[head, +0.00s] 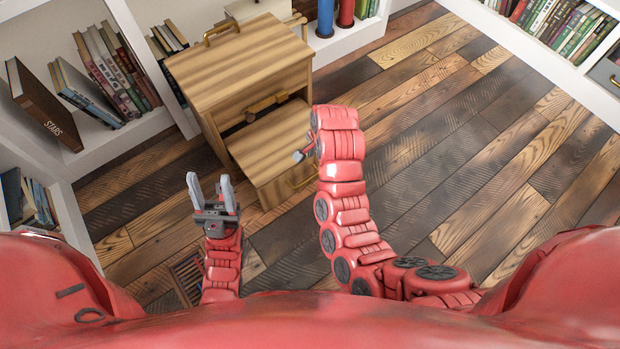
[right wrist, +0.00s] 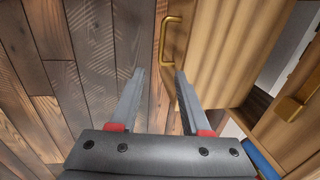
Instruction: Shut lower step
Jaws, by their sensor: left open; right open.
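The wooden step unit (head: 235,70) stands left of centre in the head view. A brass handle (head: 303,180) is on the lower step's front, partly hidden by my right arm. My right gripper (head: 300,154) is at the lower step's front, mostly hidden behind my wrist. In the right wrist view the right gripper (right wrist: 160,85) is open and empty, and the lower step's handle (right wrist: 168,42) shows just beyond the fingertips. My left gripper (head: 208,182) is open and empty, left of the step.
An upper brass handle (head: 267,104) is on the unit's upper front. White bookshelves (head: 90,150) stand at the left, with a brown book (head: 42,105) jutting out. Another bookshelf (head: 540,60) is at the right. The plank floor (head: 480,150) right of my right arm is clear.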

